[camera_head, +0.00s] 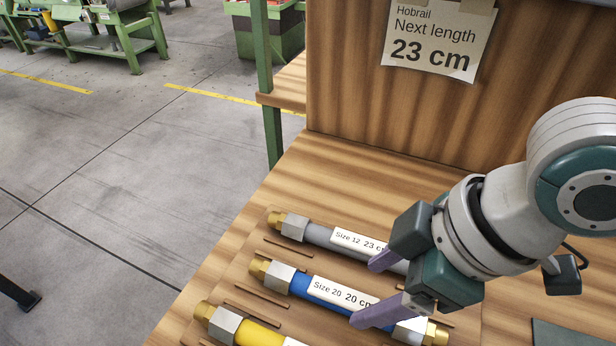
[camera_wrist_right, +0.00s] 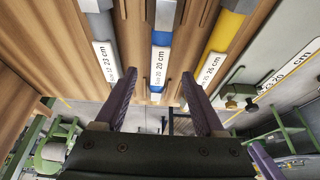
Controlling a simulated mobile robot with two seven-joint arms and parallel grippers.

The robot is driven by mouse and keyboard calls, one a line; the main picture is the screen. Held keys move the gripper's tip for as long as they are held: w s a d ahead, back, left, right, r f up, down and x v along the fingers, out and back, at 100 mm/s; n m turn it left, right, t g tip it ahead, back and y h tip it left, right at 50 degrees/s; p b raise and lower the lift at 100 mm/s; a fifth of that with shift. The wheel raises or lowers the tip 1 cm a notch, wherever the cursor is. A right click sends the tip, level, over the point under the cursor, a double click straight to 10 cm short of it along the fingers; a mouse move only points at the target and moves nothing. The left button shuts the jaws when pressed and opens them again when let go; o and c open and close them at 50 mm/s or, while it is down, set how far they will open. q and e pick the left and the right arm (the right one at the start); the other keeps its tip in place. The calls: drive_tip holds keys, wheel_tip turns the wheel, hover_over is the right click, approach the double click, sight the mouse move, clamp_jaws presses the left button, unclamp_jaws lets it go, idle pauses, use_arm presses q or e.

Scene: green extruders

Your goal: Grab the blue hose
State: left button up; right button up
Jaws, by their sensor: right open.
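The blue hose (camera_head: 300,285) lies on the wooden bench between a grey hose and a yellow hose. It has metal hex nuts, brass ends and a white label reading "Size 20 20 cm". My right gripper (camera_head: 364,293) is open above the right part of the blue hose, its far finger beside the grey hose and its near finger over the blue one. In the right wrist view the blue hose (camera_wrist_right: 161,39) shows between the spread fingers of the right gripper (camera_wrist_right: 158,80). Nothing is in its grasp. My left gripper is not in view.
The grey hose (camera_head: 318,234), labelled 23 cm, lies behind; the yellow hose (camera_head: 257,333) lies in front. Low wooden strips (camera_head: 263,293) separate them. A sign (camera_head: 437,38) reads "Next length 23 cm". A purple piece at the wrist view's lower right is unclear.

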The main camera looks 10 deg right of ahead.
sight(348, 297)
drive_tip(key=b+x, duration=0.1)
drive_tip(key=x, duration=0.5)
drive_tip(key=shift+w+a+r, duration=0.1)
drive_tip(key=shift+w+a, duration=0.05)
drive_tip(key=shift+a, duration=0.05)
drive_tip(key=shift+c, duration=0.2)
clamp_jaws()
